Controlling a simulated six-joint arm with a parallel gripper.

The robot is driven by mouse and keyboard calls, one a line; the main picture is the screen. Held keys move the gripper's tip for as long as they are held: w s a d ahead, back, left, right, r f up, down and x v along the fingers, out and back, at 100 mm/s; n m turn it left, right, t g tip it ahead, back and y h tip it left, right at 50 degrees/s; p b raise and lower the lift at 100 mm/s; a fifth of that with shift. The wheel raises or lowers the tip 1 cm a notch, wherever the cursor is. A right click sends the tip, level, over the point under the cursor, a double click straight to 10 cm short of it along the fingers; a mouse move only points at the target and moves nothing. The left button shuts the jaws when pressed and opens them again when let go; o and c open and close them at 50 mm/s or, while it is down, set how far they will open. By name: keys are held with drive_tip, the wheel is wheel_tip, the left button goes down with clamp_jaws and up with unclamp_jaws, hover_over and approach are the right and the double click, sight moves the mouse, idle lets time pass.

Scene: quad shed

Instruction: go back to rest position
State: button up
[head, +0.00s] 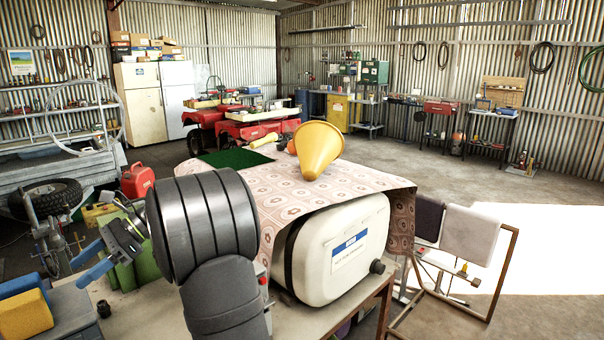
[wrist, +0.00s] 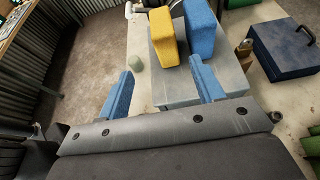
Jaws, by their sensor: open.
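My gripper (wrist: 161,70) is open and empty, with its two blue fingers spread apart in the wrist view. In the head view my gripper (head: 98,234) is at the left, above the bench. In the wrist view a yellow block (wrist: 162,38) and a blue block (wrist: 199,27) stand beyond the fingertips on a grey flat case (wrist: 180,90). The yellow block (head: 26,316) and blue block (head: 22,284) also show at the lower left of the head view. The fingers do not appear to touch either block.
A patterned cloth (head: 240,182) lies over a white container (head: 345,250), with a yellow cone (head: 318,150) on top. A blue toolbox (wrist: 287,45) is at the right in the wrist view. A small pale green object (wrist: 136,60) is near the left finger.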

drive_tip(key=shift+s+a+f, duration=0.2)
drive_tip(key=shift+a+f, duration=0.1)
drive_tip(key=shift+a, duration=0.2)
drive_tip(key=shift+s+a+f, duration=0.2)
drive_tip(key=shift+a+f, duration=0.1)
drive_tip(key=shift+a, duration=0.15)
